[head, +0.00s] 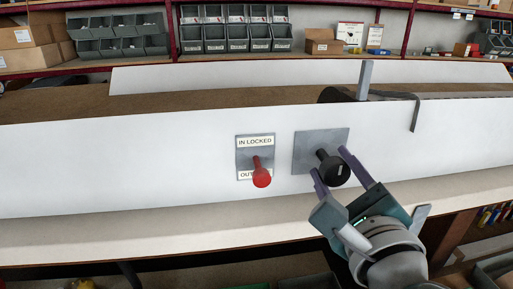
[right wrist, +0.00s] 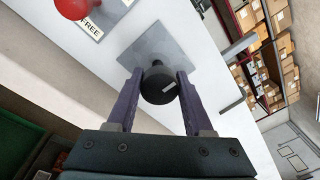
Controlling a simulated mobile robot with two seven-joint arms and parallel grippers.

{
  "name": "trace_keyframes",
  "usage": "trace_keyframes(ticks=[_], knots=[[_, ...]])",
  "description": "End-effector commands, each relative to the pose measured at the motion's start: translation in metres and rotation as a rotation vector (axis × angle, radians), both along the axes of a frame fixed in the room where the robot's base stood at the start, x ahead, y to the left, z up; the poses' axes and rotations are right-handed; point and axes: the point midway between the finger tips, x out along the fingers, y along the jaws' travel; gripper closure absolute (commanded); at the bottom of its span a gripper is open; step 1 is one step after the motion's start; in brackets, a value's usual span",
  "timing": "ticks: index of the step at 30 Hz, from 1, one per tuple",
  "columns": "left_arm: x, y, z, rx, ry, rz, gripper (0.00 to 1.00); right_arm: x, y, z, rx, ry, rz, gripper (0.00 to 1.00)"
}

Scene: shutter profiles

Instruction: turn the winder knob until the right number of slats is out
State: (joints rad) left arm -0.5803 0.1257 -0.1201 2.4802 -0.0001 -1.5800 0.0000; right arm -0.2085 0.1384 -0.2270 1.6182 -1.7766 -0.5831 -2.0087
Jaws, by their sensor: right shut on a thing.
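The black winder knob (head: 335,170) sticks out from a grey square plate (head: 308,150) on the white panel. It also shows in the right wrist view (right wrist: 158,84), with a small white mark on its face. My right gripper (head: 330,164) is shut on the knob, one purple finger on each side. My left gripper is not in view. Dark grey material, perhaps slats (head: 465,98), lies behind the panel at the right; I cannot count separate slats.
A red-knobbed lever (head: 261,177) left of the knob points down, over the lower "OUT" label; "IN LOCKED" is above. A grey post (head: 364,80) stands behind the panel. Shelves with grey bins (head: 237,38) and boxes line the back.

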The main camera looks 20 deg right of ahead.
Motion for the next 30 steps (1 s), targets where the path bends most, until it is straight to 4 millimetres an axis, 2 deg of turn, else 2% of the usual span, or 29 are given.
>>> trace_keyframes(ticks=[1,4,17,30], knots=[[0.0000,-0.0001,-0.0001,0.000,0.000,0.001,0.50,-0.0001,0.0003,-0.0006,0.000,0.001,0.001,0.88],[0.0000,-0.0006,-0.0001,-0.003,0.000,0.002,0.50,-0.0002,0.0004,-0.0007,0.000,0.001,0.001,1.00],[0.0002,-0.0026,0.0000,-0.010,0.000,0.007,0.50,-0.0002,0.0005,-0.0007,0.076,-0.017,0.002,1.00],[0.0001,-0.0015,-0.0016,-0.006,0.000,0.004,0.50,-0.0004,0.0004,-0.0011,0.430,-0.101,0.002,1.00]])
